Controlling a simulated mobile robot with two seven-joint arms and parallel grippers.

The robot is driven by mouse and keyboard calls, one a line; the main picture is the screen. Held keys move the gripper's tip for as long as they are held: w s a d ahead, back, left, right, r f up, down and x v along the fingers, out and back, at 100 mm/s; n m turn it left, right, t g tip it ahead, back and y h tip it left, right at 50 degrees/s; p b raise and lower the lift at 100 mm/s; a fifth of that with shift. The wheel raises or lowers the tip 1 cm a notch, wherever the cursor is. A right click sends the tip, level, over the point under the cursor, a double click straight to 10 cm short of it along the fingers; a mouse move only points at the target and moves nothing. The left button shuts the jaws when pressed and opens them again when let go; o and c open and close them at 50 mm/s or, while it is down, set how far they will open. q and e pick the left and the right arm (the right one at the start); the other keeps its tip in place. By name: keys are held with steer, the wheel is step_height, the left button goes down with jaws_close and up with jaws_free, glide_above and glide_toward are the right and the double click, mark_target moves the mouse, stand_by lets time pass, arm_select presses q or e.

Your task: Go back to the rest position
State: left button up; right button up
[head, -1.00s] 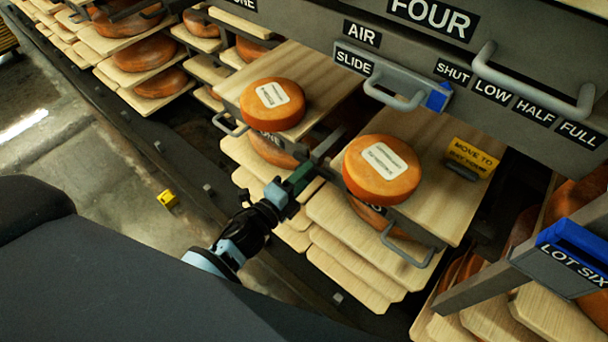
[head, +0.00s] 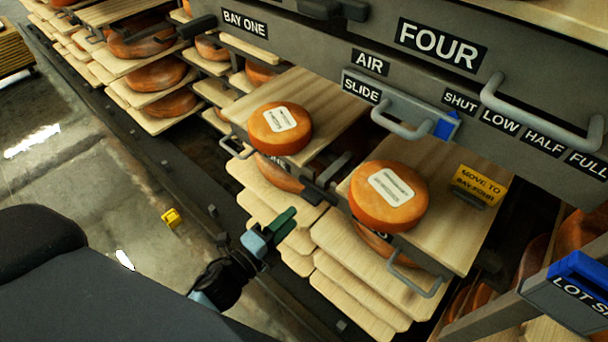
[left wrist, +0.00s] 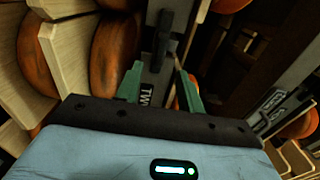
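My left gripper (head: 278,226) is low in the middle of the head view, in front of the ends of the stacked boards. In the left wrist view its two green fingers (left wrist: 160,85) stand apart with nothing held between them. A dark handle-like part (left wrist: 163,42) and a grey post with a partly hidden label lie beyond the fingertips. My right gripper is not in view. Two orange cheese wheels with white labels, the left one (head: 280,128) and the right one (head: 388,197), rest on separate wooden boards above the gripper.
A yellow "MOVE TO" sign (head: 479,185) stands on the right board. A grey panel marked "FOUR" with a slide handle (head: 400,122) is above. A blue "LOT SIX" holder (head: 575,285) is at the right. Open floor (head: 70,170) lies left, with a small yellow object (head: 171,218).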

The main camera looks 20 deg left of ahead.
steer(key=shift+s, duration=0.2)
arm_select(q)
steer(key=s+a+f+n+g+y+p, duration=0.1)
steer(key=s+n+g+p, duration=0.3)
steer(key=s+n, duration=0.6)
steer(key=s+a+f+n+g+y+p, duration=0.1)
steer(key=s+n+g+y+p, duration=0.2)
steer(key=s, duration=1.5)
steer(key=n+g+p, duration=0.1)
steer(key=n+p, duration=0.3)
steer(key=n, duration=0.3)
steer(key=shift+s+a, duration=0.15)
steer(key=shift+s, duration=0.05)
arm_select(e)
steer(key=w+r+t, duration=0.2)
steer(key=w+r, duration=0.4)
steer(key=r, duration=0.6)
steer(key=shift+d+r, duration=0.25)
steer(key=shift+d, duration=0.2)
